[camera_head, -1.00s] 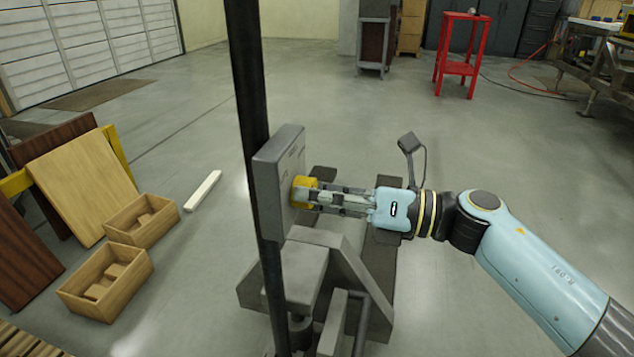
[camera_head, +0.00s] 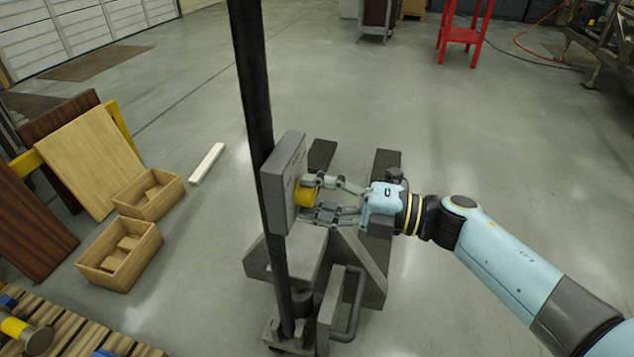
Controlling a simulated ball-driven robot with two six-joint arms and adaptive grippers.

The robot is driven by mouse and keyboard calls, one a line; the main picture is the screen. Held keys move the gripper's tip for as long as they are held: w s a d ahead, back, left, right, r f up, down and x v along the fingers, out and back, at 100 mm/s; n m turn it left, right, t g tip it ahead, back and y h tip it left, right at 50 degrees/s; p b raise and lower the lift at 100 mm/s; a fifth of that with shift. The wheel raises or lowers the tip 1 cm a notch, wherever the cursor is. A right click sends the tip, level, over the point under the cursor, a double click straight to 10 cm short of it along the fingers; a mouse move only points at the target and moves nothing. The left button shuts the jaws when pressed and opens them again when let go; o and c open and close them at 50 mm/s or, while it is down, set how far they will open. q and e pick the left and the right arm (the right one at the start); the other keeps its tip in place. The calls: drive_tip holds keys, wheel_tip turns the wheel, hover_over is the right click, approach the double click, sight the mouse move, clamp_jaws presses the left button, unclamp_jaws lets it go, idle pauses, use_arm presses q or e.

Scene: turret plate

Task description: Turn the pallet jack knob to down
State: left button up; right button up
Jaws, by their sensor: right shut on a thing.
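The pallet jack (camera_head: 345,250) stands in the middle of the view, grey, with a tall dark post (camera_head: 254,100). A grey plate (camera_head: 283,170) is fixed by the post, and its markings are too small to read. A yellow knob (camera_head: 304,192) sticks out from the plate's right face. My right gripper (camera_head: 314,199) reaches in from the right and is shut on the yellow knob, one finger above it and one below. The fingers cover part of the knob, and its pointing direction cannot be made out. My left gripper is not in view.
Two wooden boxes (camera_head: 120,256) and leaning boards (camera_head: 85,160) are at left. A white bar (camera_head: 207,163) lies on the floor. A red stand (camera_head: 461,34) is at the back. A slatted wooden pallet (camera_head: 75,325) is at the lower left. The floor right of the jack is clear.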

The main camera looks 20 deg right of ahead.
drive_tip(key=shift+m+p, duration=1.3)
drive_tip(key=shift+m, duration=0.9)
drive_tip(key=o, duration=1.2)
drive_tip(key=shift+d, duration=0.15)
drive_tip(key=v, duration=1.1)
drive_tip(key=shift+s+d, duration=0.25)
drive_tip(key=shift+d, duration=0.05)
